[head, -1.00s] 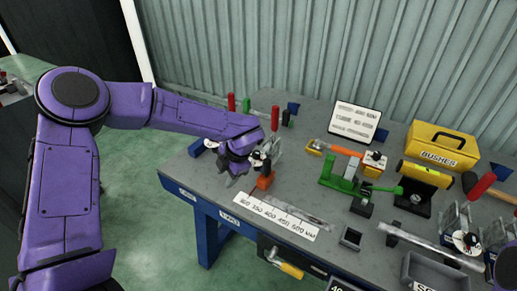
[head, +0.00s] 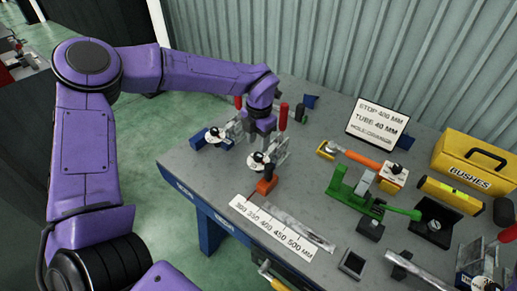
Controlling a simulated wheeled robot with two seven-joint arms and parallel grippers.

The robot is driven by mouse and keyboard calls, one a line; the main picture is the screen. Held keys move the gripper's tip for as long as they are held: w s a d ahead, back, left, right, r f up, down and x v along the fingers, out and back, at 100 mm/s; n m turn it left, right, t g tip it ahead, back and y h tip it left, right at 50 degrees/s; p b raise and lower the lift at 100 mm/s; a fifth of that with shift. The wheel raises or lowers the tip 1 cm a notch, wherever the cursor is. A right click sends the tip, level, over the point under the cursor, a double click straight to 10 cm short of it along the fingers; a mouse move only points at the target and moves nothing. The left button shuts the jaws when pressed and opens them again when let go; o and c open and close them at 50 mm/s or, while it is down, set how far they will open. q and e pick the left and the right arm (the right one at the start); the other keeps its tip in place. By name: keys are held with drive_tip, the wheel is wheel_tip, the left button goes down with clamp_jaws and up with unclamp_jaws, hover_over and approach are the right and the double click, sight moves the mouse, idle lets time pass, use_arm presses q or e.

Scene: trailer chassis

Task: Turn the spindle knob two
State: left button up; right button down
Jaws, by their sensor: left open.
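Two small spindle knobs with black tops on white discs stand at the left end of the bench, one at the far left (head: 212,136) and one nearer the orange block (head: 260,161). I cannot tell which is number two. Each is beside a metal clamp; red handles (head: 283,116) stand up behind. My left gripper (head: 261,134) points down between the two clamps, just behind the nearer knob. It is open, with its fingers partly lost among the clamp parts. I cannot tell whether it touches anything. My right gripper is out of view.
An orange block (head: 267,184) and a scale strip (head: 270,229) lie in front. A sign (head: 378,122), a green fixture (head: 355,192) with an orange-handled tool (head: 362,158), and a yellow bushes box (head: 468,165) fill the right. Some grey bench (head: 318,180) is clear between.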

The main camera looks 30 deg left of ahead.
sight(258, 155)
use_arm(q)
drive_tip(key=f, duration=0.5)
drive_tip(key=shift+w+p, duration=0.3)
drive_tip(key=shift+p, duration=0.1)
drive_tip(key=shift+f, duration=0.4)
drive_tip(key=shift+s, duration=0.15)
drive_tip(key=c, duration=0.8)
drive_tip(key=shift+o, duration=0.2)
